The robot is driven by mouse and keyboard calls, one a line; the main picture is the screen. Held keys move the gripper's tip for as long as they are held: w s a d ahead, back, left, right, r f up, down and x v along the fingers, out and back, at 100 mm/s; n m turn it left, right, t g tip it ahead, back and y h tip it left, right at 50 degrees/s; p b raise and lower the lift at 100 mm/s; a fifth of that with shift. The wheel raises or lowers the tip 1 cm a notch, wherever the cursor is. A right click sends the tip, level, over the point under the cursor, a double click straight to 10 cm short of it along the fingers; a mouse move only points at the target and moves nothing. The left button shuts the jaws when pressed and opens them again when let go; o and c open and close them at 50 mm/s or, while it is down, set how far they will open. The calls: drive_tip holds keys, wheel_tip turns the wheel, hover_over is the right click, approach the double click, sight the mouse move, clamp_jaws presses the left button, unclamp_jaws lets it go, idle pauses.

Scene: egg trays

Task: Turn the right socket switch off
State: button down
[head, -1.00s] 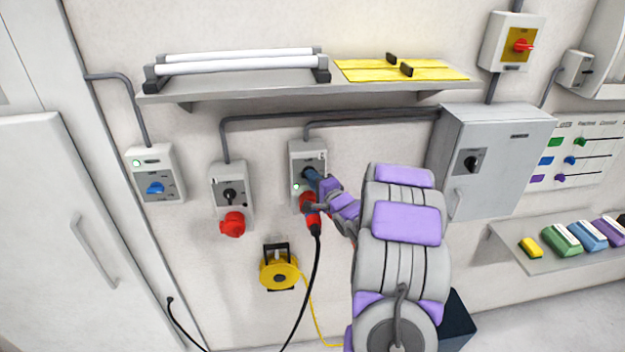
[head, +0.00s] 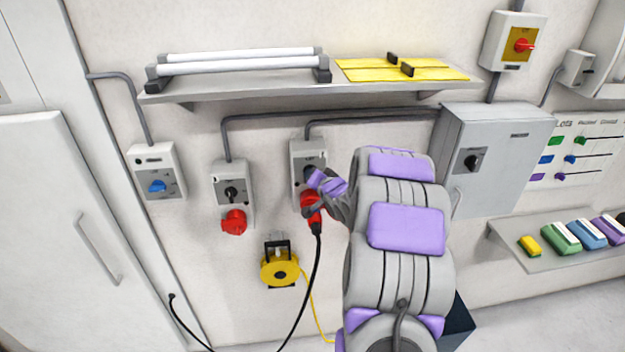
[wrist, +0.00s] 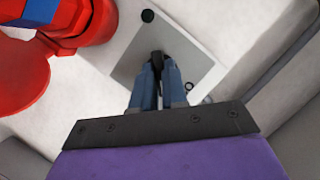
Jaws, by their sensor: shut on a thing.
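The right socket (head: 299,150) is a grey wall box with a rotary switch, and a red plug (head: 311,207) with a black cable sits in its lower part. My gripper (head: 314,177) is at the switch and covers most of it in the head view. In the wrist view my gripper's blue fingers (wrist: 158,84) are shut on the black switch knob (wrist: 157,58), in front of the box's grey plate (wrist: 192,53). The red plug and socket (wrist: 70,22) lie at upper left there. The knob's exact angle is hard to tell.
The left socket (head: 232,180) has a black switch and an empty red outlet. A box with a blue switch (head: 157,186) is farther left. A shelf (head: 225,91) with lamps is above, a yellow cable reel (head: 279,269) below, and a grey cabinet (head: 510,150) right.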

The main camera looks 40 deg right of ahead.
drive_tip(key=n+g+h+b, duration=0.1)
drive_tip(key=n+b, duration=0.1)
drive_tip(key=b, duration=0.1)
drive_tip(key=shift+w+a+n+b, duration=0.1)
drive_tip(key=shift+n+b, duration=0.2)
drive_tip(key=n+g+h+b, duration=0.1)
drive_tip(key=n+b, duration=0.1)
drive_tip(key=b, duration=0.1)
drive_tip(key=shift+b, duration=0.3)
drive_tip(key=shift+w+a+r+n+h+b, duration=0.1)
drive_tip(key=shift+r+n+h+b, duration=0.1)
drive_tip(key=shift+n+h+b, duration=0.45)
drive_tip(key=shift+r+b, duration=0.1)
drive_tip(key=shift+b, duration=0.25)
drive_tip(key=shift+r, duration=0.1)
drive_tip(key=c, duration=1.2)
unclamp_jaws()
drive_tip(key=shift+o, duration=0.2)
drive_tip(key=shift+f, duration=0.2)
drive_tip(key=shift+g, duration=0.3)
